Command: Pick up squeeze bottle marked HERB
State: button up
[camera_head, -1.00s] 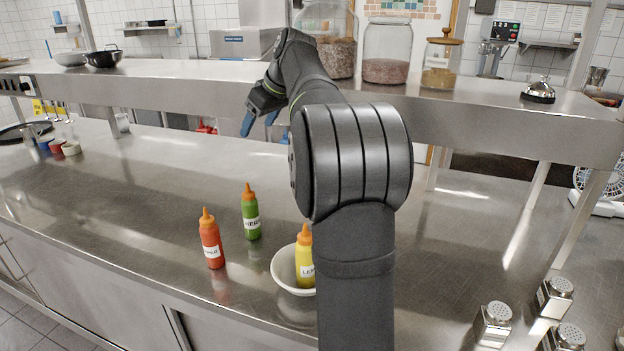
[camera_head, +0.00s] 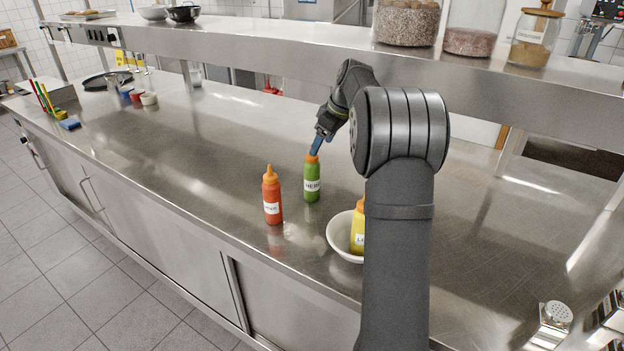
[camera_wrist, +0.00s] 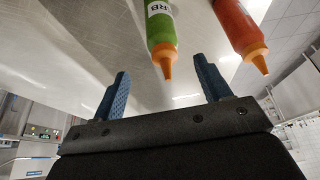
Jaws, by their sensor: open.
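The green squeeze bottle marked HERB (camera_head: 312,183) stands upright on the steel counter, with an orange nozzle. In the wrist view the green bottle (camera_wrist: 160,33) lies between the lines of my two blue fingers, its nozzle tip near the gap. My gripper (camera_head: 316,146) is open, and in the head view its fingers are at the bottle's top. In the wrist view my gripper (camera_wrist: 160,90) shows both fingers apart with nothing held. Whether a finger touches the nozzle I cannot tell.
A red bottle (camera_head: 271,200) stands close left of the green one; it also shows in the wrist view (camera_wrist: 237,25). A white bowl (camera_head: 338,234) with a yellow bottle (camera_head: 357,236) stands right and nearer. A steel shelf (camera_head: 270,60) runs behind.

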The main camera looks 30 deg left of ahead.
aim_at(312, 158)
jog(key=x, duration=0.8)
jog(key=shift+s+a+r, duration=0.15)
jog(key=shift+s+a, duration=0.05)
jog(key=shift+r, duration=0.1)
jog(key=c, duration=1.5)
jog(key=shift+r, duration=0.1)
